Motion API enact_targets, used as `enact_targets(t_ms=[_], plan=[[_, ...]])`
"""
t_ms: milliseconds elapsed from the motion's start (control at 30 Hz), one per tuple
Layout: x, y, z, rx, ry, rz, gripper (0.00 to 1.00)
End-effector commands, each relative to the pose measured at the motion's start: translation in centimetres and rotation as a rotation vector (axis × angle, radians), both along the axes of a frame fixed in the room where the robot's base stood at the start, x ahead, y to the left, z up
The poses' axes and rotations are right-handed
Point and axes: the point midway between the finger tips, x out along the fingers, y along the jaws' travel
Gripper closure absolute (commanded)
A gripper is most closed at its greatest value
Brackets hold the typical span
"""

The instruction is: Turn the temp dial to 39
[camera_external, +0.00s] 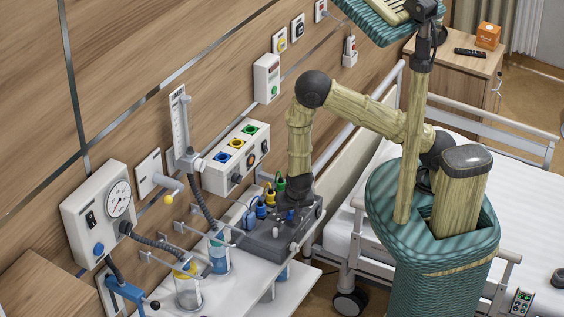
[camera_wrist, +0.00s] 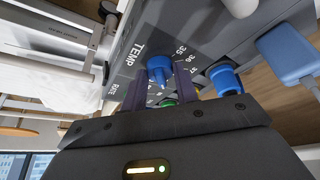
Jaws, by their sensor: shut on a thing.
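The blue temp dial (camera_wrist: 159,69) sits beside the printed word TEMP on the grey device (camera_wrist: 205,38). Scale figures 35, 36 and what looks like 37 run along its right side in the wrist view. My gripper (camera_wrist: 159,84) is shut on the dial, one dark finger on each side. The fingers and gripper body hide the rest of the scale, and I cannot tell the dial's setting. In the external view, my gripper (camera_external: 292,204) reaches down to the top of the grey device (camera_external: 270,246), and the small blue dial (camera_external: 290,215) shows just below it.
Blue, yellow and green plugs (camera_external: 261,210) stand on the device close to my gripper. A wall panel with coloured sockets (camera_external: 236,157) is behind it. Clear jars (camera_external: 188,287) and hoses stand to the left. The bed (camera_external: 350,220) is to the right.

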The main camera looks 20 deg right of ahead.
Motion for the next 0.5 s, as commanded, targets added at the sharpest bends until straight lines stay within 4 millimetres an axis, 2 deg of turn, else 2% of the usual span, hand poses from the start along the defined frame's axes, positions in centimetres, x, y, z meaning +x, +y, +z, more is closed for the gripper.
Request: enact_targets(t_ms=[400,433,500], plan=[[0.01,0.09,0.00,0.002,0.000,-0.008,0.93],[0.01,0.09,0.00,0.002,0.000,-0.007,0.64],[0.00,0.08,0.00,0.001,0.000,-0.007,0.51]])
